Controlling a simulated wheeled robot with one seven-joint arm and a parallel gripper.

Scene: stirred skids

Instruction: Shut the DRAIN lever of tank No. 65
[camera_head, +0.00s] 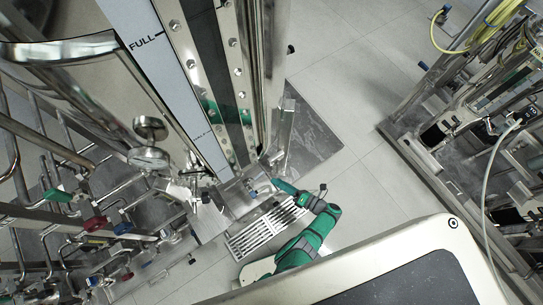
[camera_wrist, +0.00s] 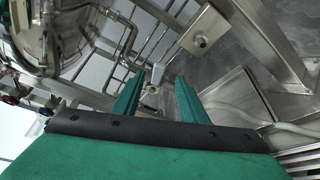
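A steel tank (camera_head: 80,80) with a tall level gauge (camera_head: 178,75) marked FULL and HALF stands at the upper left of the head view. My gripper (camera_head: 276,182) is low beside the foot of the gauge. In the wrist view its two green fingers (camera_wrist: 158,88) are apart with nothing clearly held. A small pale lever-like piece (camera_wrist: 157,73) shows beyond and between the fingertips, apart from them as far as I can tell. A small blue part (camera_head: 251,193) is just left of my gripper in the head view. No DRAIN label or tank number is readable.
Pipes with red (camera_head: 95,223) and blue (camera_head: 123,228) valve handles fill the lower left. A floor grate (camera_head: 262,232) lies below my arm. Another skid (camera_head: 440,165) with a yellow hose (camera_head: 490,30) stands at right. Open tiled floor (camera_head: 355,90) lies between.

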